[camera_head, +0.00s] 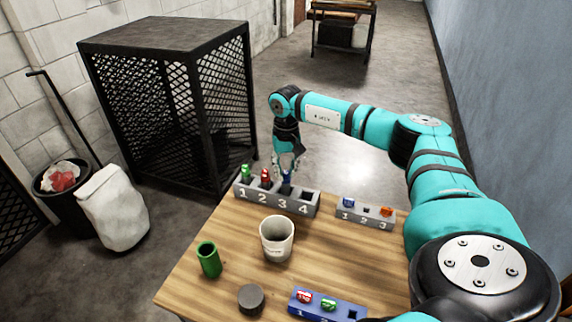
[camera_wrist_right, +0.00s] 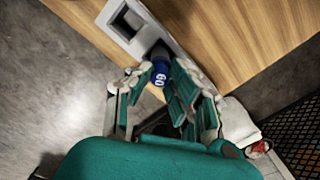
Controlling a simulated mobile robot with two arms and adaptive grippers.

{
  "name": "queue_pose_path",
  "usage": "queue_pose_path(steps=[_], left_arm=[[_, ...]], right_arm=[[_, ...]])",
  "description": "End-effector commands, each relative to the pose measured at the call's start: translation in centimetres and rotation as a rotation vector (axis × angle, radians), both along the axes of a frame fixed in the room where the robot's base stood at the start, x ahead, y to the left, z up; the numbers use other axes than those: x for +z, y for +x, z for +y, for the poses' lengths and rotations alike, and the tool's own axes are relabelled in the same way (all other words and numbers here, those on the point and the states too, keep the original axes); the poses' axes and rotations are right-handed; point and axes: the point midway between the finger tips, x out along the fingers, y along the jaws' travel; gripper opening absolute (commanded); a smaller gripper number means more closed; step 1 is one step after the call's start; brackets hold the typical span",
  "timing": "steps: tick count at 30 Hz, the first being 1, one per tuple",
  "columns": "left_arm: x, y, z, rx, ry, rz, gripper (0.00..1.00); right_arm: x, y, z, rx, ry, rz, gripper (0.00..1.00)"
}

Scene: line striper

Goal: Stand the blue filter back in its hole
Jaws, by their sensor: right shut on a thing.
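My right gripper (camera_head: 287,163) reaches down over the far grey rack (camera_head: 249,203), which is numbered 1 to 4. It is shut on the blue filter (camera_head: 287,177), at hole 3. In the right wrist view the filter (camera_wrist_right: 161,76) shows a white "60" between the fingers (camera_wrist_right: 162,90). I cannot tell whether its lower end is inside the hole or just above it. A green-topped piece (camera_head: 246,171) stands at 1 and a red-topped piece (camera_head: 265,177) at 2. Hole 4 (camera_head: 307,197) is empty. My left gripper is not in view.
A smaller grey rack (camera_head: 346,216) stands right of the far rack. A white cup (camera_head: 277,238), a green tube (camera_head: 208,259), a dark round piece (camera_head: 250,298) and a blue rack (camera_head: 327,306) are nearer on the wooden table (camera_head: 235,232). A black mesh cage (camera_head: 165,120) stands beyond.

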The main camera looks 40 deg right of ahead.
Motion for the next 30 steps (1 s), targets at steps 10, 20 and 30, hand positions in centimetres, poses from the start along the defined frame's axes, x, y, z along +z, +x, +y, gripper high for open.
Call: queue_pose_path(steps=[10, 20, 30], left_arm=[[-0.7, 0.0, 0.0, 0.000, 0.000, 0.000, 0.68], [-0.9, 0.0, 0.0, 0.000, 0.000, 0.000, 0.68], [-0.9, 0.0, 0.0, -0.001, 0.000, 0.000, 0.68]], right_arm=[[-0.9, 0.0, 0.0, 0.000, 0.000, 0.000, 0.00], [-1.2, 0.0, 0.0, 0.000, 0.000, 0.000, 0.36], [-1.3, 0.0, 0.0, 0.000, 0.000, 0.000, 0.56]])
